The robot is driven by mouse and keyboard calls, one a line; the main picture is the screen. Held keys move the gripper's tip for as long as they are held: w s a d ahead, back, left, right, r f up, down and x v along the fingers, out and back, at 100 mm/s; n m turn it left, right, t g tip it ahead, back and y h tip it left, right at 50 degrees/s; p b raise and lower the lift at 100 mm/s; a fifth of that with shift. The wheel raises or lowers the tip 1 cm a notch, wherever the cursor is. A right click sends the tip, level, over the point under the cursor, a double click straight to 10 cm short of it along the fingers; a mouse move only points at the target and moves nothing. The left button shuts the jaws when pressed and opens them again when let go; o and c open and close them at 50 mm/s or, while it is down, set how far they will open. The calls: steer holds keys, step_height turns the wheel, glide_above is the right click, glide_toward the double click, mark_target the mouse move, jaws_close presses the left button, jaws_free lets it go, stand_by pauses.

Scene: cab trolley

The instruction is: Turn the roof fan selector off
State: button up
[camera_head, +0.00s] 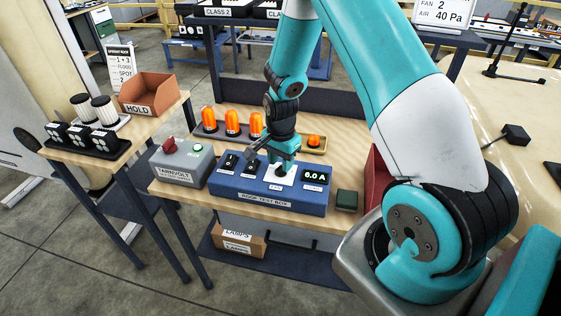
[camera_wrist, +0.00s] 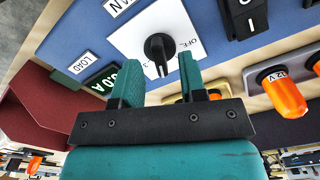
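The roof fan selector is a black knob (camera_wrist: 158,48) on a white plate (camera_wrist: 172,28), on the blue roof test box (camera_head: 240,194). In the wrist view "OFF" shows on the plate to the right of the knob; which mark the knob points at I cannot tell surely. My gripper (camera_wrist: 156,66) is open, its two teal fingers on either side of the knob's lower part, with gaps visible. In the head view my gripper (camera_head: 283,163) is over the white plate (camera_head: 287,179) and hides the knob.
Black rocker switches (camera_head: 230,161) sit left of the plate. A grey Tarnvolt box (camera_head: 181,163) with a red knob stands at left. Orange lamps (camera_head: 232,122) stand behind, and another orange lamp (camera_head: 313,141) in a tray. A dark green block (camera_head: 347,200) and red bin (camera_head: 374,178) are at right.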

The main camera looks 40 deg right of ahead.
steer(key=shift+f, duration=0.8)
jaws_close()
